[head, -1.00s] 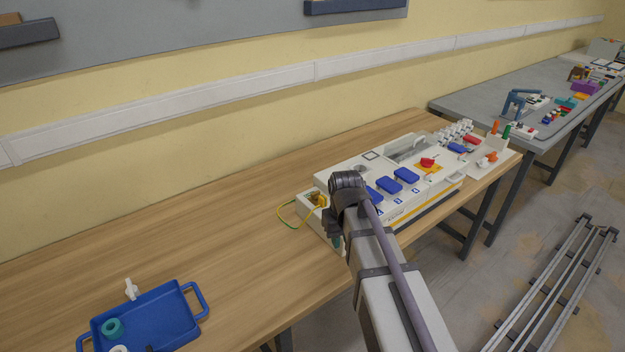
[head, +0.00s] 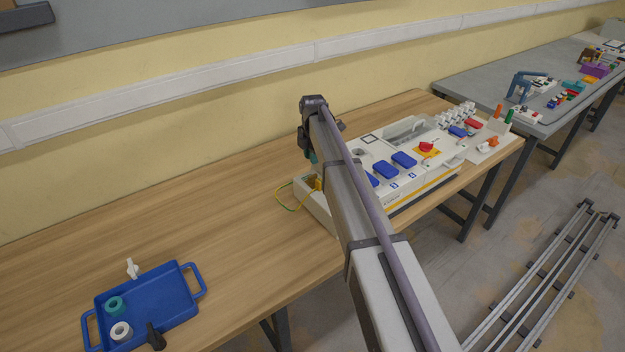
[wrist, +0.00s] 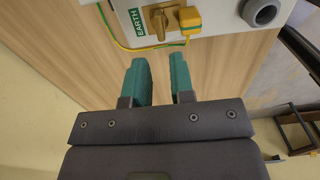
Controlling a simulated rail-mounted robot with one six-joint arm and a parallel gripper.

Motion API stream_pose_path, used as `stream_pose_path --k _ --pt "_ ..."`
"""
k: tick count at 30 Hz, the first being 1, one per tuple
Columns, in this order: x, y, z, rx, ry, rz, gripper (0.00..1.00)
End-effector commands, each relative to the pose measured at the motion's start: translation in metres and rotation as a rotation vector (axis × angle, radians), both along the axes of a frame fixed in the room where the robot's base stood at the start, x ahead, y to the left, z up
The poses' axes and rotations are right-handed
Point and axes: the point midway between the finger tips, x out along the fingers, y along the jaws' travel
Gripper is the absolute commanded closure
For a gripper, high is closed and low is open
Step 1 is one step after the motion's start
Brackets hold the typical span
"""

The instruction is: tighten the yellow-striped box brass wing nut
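The yellow-striped box (head: 413,188) is a white box with blue covers near the front edge of the wooden table. In the wrist view its near end face (wrist: 112,22) carries a green EARTH label. The brass wing nut (wrist: 158,22) sits on that face beside the label, next to a yellow lug (wrist: 188,20) with a green-yellow wire. My gripper (wrist: 162,62) has teal fingers that are apart, with nothing between them. The fingertips are short of the wing nut and apart from it.
A blue tray (head: 188,318) with a teal ring, a white ring and a dark part lies at the left. A white fitting (head: 131,268) stands at its back edge. The table between tray and box is clear. A grey round socket (wrist: 262,10) is beside the lug.

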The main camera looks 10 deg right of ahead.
Motion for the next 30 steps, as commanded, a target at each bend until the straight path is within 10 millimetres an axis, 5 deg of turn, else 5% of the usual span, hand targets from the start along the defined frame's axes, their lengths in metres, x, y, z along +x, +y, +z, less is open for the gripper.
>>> stream_pose_path --k 1,3,9,19,26,30 --pt "0.0 0.0 -0.025 0.0 0.0 0.0 0.78" --pt "0.0 0.0 -0.043 0.0 0.0 -0.001 0.78" --pt "0.0 0.0 -0.079 0.0 0.0 -0.001 0.78" --pt "0.0 0.0 -0.079 0.0 0.0 -0.001 0.78" --pt "0.0 0.0 -0.079 0.0 0.0 -0.002 1.0" --pt "0.0 0.0 -0.079 0.0 0.0 -0.002 1.0"
